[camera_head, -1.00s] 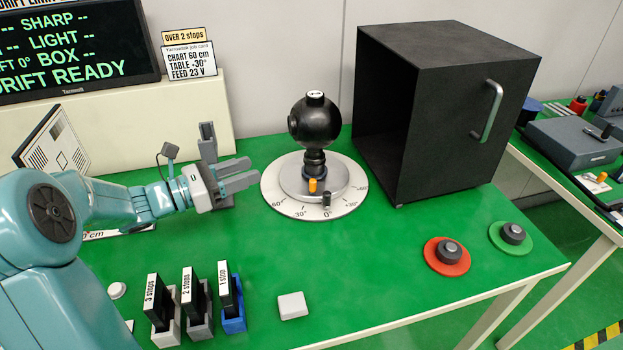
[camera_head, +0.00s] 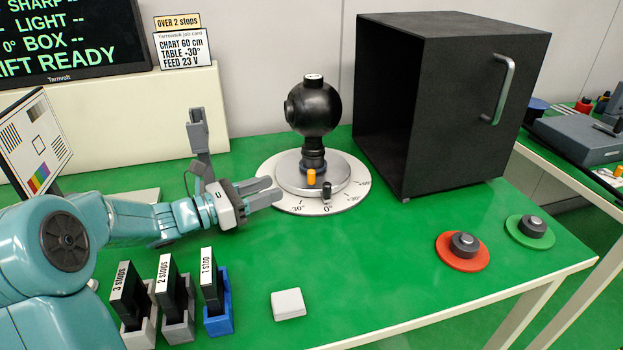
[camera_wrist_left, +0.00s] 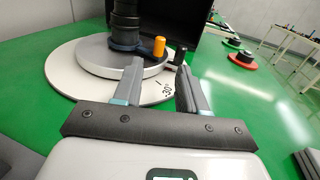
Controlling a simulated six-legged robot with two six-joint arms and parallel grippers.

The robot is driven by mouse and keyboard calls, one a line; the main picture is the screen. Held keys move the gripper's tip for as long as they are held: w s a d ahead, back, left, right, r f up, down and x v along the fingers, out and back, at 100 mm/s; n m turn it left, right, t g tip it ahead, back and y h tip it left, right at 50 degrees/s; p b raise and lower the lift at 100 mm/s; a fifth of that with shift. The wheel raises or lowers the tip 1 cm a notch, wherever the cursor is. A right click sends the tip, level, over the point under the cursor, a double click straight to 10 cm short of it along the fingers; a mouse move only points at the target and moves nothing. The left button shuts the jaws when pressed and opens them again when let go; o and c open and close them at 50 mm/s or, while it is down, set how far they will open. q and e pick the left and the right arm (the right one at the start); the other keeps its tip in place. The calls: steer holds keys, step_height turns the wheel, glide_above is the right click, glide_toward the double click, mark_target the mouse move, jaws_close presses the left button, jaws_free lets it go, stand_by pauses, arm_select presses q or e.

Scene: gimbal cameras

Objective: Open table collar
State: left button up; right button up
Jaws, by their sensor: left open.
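The round table (camera_head: 290,175) is a silver disc on a white dial with degree marks. A black ball-shaped head (camera_head: 315,108) stands on its post. A dark collar with an orange knob (camera_head: 311,178) sits at the post's foot; the collar (camera_wrist_left: 122,44) looks dark blue in the left wrist view. A black peg (camera_head: 327,190) stands at the dial's front by the 0° mark. My left gripper (camera_head: 275,191) is open and empty at the dial's front left edge. In the left wrist view its fingertips (camera_wrist_left: 158,70) point toward the orange knob and black peg, apart from both.
A black open box (camera_head: 450,105) with a handle stands at the back right. Red (camera_head: 463,252) and green (camera_head: 530,232) button pads lie at the right. Several labelled filter holders (camera_head: 165,300) and a white block (camera_head: 288,304) are at the front. Bare green table lies between.

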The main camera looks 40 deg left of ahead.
mark_target(311, 171)
arm_select(q)
steer(key=b+x, duration=0.1)
steer(key=x, duration=1)
steer(key=shift+w, duration=0.15)
steer(key=shift+c, duration=0.3)
